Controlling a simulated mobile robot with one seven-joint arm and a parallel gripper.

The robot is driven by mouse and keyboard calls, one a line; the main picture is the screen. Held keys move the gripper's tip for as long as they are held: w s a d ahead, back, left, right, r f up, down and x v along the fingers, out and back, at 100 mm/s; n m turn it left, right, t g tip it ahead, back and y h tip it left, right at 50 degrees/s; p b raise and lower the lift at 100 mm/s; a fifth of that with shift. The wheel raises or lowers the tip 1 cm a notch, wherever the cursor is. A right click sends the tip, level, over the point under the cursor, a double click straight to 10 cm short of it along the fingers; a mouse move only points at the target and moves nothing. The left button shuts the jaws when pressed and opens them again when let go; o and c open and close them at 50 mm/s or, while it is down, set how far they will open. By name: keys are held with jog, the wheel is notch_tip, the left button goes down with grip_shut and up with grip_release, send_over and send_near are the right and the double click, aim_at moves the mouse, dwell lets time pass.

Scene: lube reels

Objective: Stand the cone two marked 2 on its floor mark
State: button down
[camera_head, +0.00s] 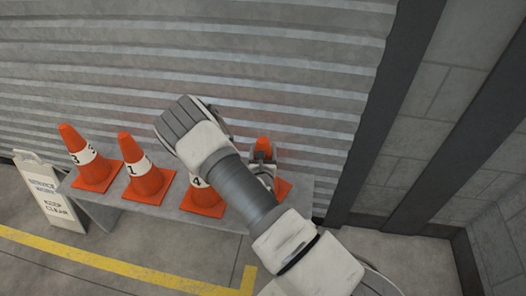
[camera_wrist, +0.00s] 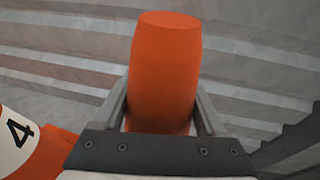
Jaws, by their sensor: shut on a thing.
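An orange cone (camera_head: 263,144) stands at the right end of the grey bench, its top and part of its base showing. Its number is hidden behind my arm and gripper, so I cannot read it. My gripper (camera_head: 263,159) is shut on this cone near its top. In the wrist view the orange cone top (camera_wrist: 165,65) rises between the two fingers of my gripper (camera_wrist: 163,102). No floor mark for a cone can be made out.
Cones marked 3 (camera_head: 89,172), 1 (camera_head: 147,184) and 4 (camera_head: 206,198) stand to the left on the bench (camera_head: 100,213). The cone marked 4 is close by. A white sign (camera_head: 51,193) stands at far left. A yellow line (camera_head: 100,261) crosses the floor; a shutter (camera_head: 300,60) rises behind.

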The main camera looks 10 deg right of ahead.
grip_release()
